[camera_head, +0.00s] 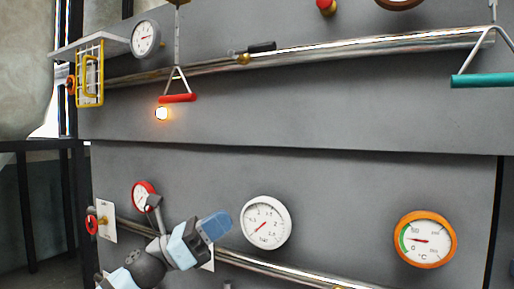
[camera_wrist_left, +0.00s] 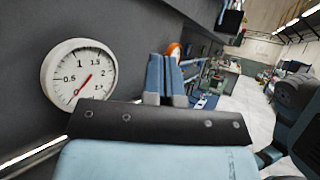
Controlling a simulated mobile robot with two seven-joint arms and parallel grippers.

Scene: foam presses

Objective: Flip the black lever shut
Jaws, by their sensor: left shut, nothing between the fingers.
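A black lever (camera_head: 262,47) sits on a small brass valve (camera_head: 243,58) on the upper steel pipe. It lies nearly along the pipe and points right. My left gripper (camera_head: 216,225) is far below it, in front of the lower panel, just left of the white-rimmed gauge (camera_head: 265,222). Its blue fingers are closed together with nothing between them; they also show in the left wrist view (camera_wrist_left: 166,76). The black lever cannot be made out in the left wrist view. My right gripper is not in view.
A red-handled pull (camera_head: 177,98) hangs by a glowing lamp (camera_head: 162,114). A teal-handled pull (camera_head: 484,80) hangs at the right. The lower pipe (camera_head: 270,263) runs below my gripper. An orange-rimmed gauge (camera_head: 425,239) is at lower right.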

